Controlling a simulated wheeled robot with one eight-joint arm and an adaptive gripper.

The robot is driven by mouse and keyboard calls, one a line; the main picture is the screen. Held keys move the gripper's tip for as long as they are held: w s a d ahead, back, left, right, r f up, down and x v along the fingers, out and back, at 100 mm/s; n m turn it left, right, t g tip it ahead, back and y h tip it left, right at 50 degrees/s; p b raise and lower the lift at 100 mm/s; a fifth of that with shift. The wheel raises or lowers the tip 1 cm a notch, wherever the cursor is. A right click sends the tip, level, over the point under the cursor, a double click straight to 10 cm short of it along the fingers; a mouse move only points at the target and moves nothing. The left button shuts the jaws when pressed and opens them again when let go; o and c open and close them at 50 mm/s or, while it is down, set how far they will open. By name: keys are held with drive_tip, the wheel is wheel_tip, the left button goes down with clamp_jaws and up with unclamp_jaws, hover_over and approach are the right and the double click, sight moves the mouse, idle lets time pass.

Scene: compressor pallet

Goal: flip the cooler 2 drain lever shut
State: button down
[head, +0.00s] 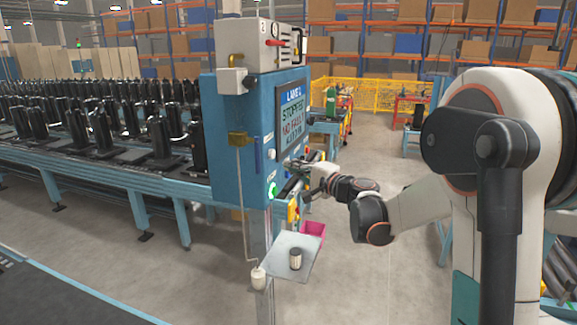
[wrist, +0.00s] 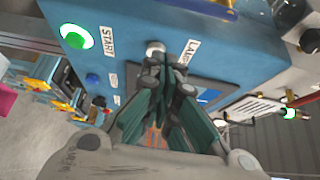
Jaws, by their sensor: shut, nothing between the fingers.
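In the head view, a brass valve block (head: 240,138) sits on the front of the blue cabinet. A blue lever (head: 257,155) hangs upright beside it, and a thin pipe runs from the block down to a white bottle (head: 258,278). A red handle (head: 273,43) shows on the grey box above. No cooler 2 label is readable, so I cannot tell which lever is meant. My gripper (head: 297,166) is at the cabinet's right face. In the wrist view my gripper (wrist: 160,62) is shut and empty, its tips close to a pale round knob (wrist: 155,47); contact is unclear.
The blue cabinet (head: 228,165) carries a screen (head: 293,118) and a lit green START button (wrist: 76,37). A blue button (wrist: 92,79) is nearby.

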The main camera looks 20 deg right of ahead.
sight(257, 155)
drive_tip(key=p+x, duration=0.1)
drive_tip(key=x, duration=0.7)
drive_tip(key=shift+w+a, duration=0.15)
drive_tip(key=shift+w, duration=0.05)
drive_tip(key=s+a+p, duration=0.1)
drive_tip(key=s+a, duration=0.1)
drive_tip(key=shift+s+a, duration=0.4)
drive_tip(key=shift+s, duration=0.1)
drive_tip(key=shift+f, duration=0.1)
drive_tip(key=shift+s+a+m, duration=0.15)
drive_tip(key=shift+s+m, duration=0.05)
drive_tip(key=shift+m, duration=0.1)
drive_tip(key=shift+g, duration=0.4)
